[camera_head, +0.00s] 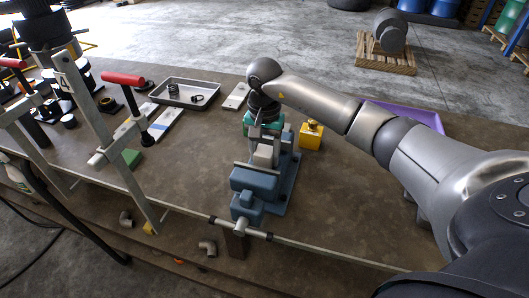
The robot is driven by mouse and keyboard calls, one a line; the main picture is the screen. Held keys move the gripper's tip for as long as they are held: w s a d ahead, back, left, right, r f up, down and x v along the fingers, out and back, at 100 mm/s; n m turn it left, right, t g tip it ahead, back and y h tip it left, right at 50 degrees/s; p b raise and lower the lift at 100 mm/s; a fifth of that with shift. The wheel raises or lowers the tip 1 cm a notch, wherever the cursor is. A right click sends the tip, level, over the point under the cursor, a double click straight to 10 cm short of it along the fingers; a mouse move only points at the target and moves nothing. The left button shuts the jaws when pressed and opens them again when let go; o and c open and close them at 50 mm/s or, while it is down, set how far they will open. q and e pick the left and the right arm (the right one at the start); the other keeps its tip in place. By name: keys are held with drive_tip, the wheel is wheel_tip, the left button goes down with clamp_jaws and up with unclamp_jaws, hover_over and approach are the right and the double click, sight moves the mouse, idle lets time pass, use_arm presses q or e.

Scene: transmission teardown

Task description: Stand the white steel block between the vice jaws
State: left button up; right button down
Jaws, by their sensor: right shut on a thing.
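The blue vice (255,182) stands on the workbench near its front edge, with its handle toward me. The white steel block (265,155) shows between the vice jaws, its pale face upright. My right gripper (258,138) comes down from above at the back of the vice and is shut on the white block. Its fingertips are small and partly hidden, and I cannot tell whether the block touches the vice bed. My left gripper is out of view.
A yellow block (311,135) stands just right of the vice. A grey tray (185,93) and a pale plate (236,96) lie behind to the left. Red-handled clamps (123,78) rise at the left. A purple tray (405,115) lies behind my right arm.

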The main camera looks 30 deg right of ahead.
sight(264, 151)
drive_tip(key=c, duration=0.7)
unclamp_jaws()
drive_tip(key=shift+f, duration=0.15)
drive_tip(key=o, duration=0.5)
wheel_tip(264, 151, up, 12)
drive_tip(key=shift+r+b, duration=0.25)
drive_tip(key=shift+b, duration=0.5)
